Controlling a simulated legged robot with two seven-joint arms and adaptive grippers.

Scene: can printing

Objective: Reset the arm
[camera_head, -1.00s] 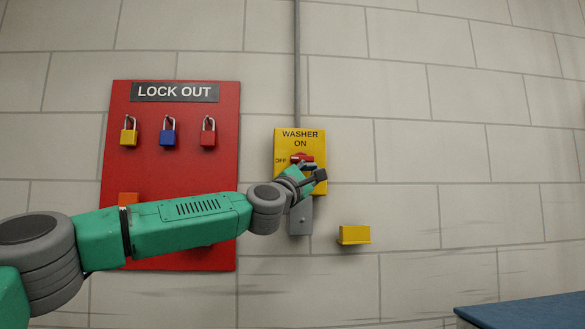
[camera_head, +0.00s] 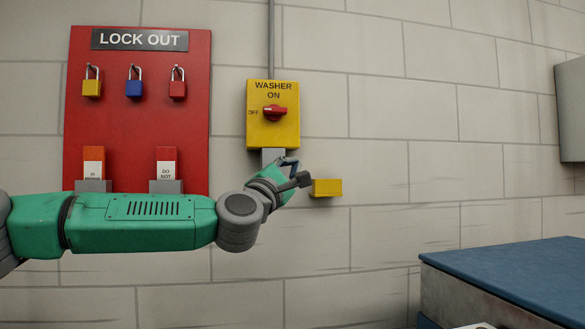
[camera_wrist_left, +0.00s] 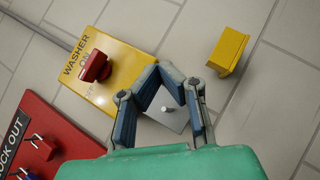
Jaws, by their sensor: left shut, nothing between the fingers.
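The yellow washer switch box (camera_head: 260,135) is on the wall, with its red handle (camera_head: 274,112) lying roughly level, beside the OFF mark. The box (camera_wrist_left: 128,78) and red handle (camera_wrist_left: 95,66) also show tilted in the left wrist view. My left gripper (camera_head: 297,172) is below the box, apart from the handle. In the left wrist view my left gripper (camera_wrist_left: 160,70) has its fingertips together and holds nothing. A grey plate with a small knob (camera_wrist_left: 167,109) shows behind the fingers. My right gripper is not in view.
A red lockout board (camera_head: 140,60) with yellow, blue and red padlocks and tag holders hangs at left, partly behind my arm. A small yellow block (camera_head: 327,187) sticks out right of the gripper. A blue-topped table (camera_head: 510,268) stands lower right. The wall between is clear.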

